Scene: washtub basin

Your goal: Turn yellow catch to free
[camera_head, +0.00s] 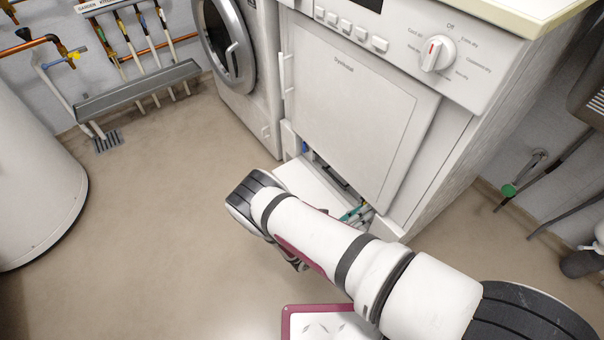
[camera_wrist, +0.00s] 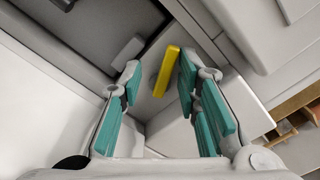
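The yellow catch (camera_wrist: 166,72) is a narrow yellow bar, standing slightly tilted on a pale grey surface in the wrist view. My gripper (camera_wrist: 158,79) is open, with teal-padded fingers on either side of the catch. The catch lies closer to the right fingertip; I cannot tell whether they touch. In the head view my arm reaches down to the low opening of the white appliance (camera_head: 352,100). Teal parts (camera_head: 352,214) show behind my arm there, and the catch is hidden.
A white lowered flap (camera_head: 308,190) lies at the appliance's base. A front-loading washer (camera_head: 238,65) stands to its left, and a white tank (camera_head: 35,180) is at far left. A maroon-edged white object (camera_head: 320,322) lies at bottom centre. Floor (camera_head: 160,220) on the left is clear.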

